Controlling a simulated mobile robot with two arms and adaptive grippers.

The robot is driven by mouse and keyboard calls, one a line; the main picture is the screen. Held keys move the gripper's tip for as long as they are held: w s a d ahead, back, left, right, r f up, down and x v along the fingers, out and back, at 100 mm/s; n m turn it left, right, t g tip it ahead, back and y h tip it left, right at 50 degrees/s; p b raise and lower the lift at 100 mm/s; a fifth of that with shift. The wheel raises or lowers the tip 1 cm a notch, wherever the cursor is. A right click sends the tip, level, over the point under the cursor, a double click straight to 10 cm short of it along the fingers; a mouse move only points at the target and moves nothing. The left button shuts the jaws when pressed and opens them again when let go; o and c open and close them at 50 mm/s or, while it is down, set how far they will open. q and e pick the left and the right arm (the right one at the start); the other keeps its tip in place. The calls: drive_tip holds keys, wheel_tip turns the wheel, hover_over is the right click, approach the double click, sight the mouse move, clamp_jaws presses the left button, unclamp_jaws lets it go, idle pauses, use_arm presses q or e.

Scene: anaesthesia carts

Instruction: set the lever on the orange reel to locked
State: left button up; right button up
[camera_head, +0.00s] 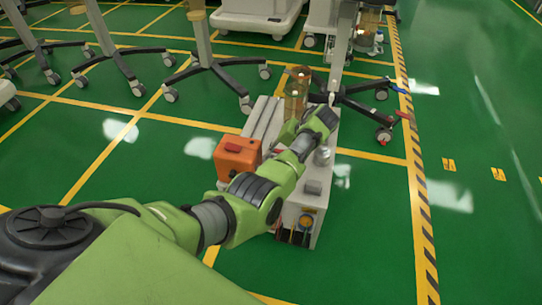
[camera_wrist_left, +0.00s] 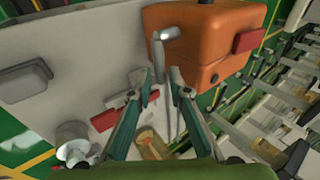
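The orange reel (camera_head: 237,158) is a boxy orange housing on the left side of a pale cart in the head view. In the left wrist view the orange reel (camera_wrist_left: 205,45) fills the top right, with a grey metal lever (camera_wrist_left: 158,50) projecting from its face. My left gripper (camera_wrist_left: 162,78) has its two fingers apart, with the lever's lower end near the gap between the tips. I cannot tell whether they touch it. In the head view my left arm reaches over the cart beside the reel, and its fingertips are not clear. My right gripper is not in view.
The pale cart (camera_head: 313,187) also carries an amber cylinder (camera_head: 297,82) and small grey parts. A wheeled stand base (camera_head: 360,103) is close behind it. More wheeled stands are at the back left. Green floor is open to the right.

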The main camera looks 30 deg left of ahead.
use_arm(q)
drive_tip(key=v, duration=1)
drive_tip(key=shift+r, duration=0.15)
drive_tip(key=shift+d, duration=0.1)
